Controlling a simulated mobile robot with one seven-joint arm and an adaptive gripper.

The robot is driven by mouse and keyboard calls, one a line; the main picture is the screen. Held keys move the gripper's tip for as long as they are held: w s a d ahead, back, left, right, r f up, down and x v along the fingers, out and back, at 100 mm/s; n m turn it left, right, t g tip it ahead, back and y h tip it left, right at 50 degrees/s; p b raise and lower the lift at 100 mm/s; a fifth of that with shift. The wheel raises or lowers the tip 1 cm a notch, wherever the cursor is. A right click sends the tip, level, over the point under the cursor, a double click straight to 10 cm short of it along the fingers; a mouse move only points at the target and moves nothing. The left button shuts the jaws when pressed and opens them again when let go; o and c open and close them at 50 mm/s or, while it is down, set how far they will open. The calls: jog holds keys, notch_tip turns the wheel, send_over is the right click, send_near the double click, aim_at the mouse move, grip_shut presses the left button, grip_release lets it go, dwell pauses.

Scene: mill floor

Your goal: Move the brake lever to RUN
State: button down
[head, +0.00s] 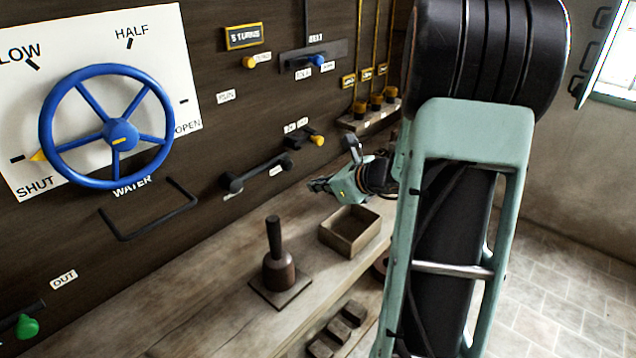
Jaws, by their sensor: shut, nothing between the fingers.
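A dark lever (255,173), which looks like the brake lever, is on the dark wall panel. It runs from a round pivot at its left end, slightly upward to the right. A small white label (226,96) above the pivot seems to read RUN, but the print is small. My gripper (316,186) is shut and empty. It points left, to the right of the lever's free end and a little lower in the picture, apart from it as far as I can tell.
A blue wheel (121,134) and a dark bar handle (150,212) are at left. A yellow-tipped handle (317,140) sits just above my gripper. On the bench below are an open wooden box (348,243) and a mallet-like tool (279,270). Bare bench lies at front left.

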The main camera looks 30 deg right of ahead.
jog(key=x, duration=0.6)
jog(key=shift+f, duration=0.1)
jog(key=r, duration=0.2)
jog(key=w+a+r+p, duration=0.1)
jog(key=shift+r, duration=0.4)
jog(key=shift+w, duration=0.1)
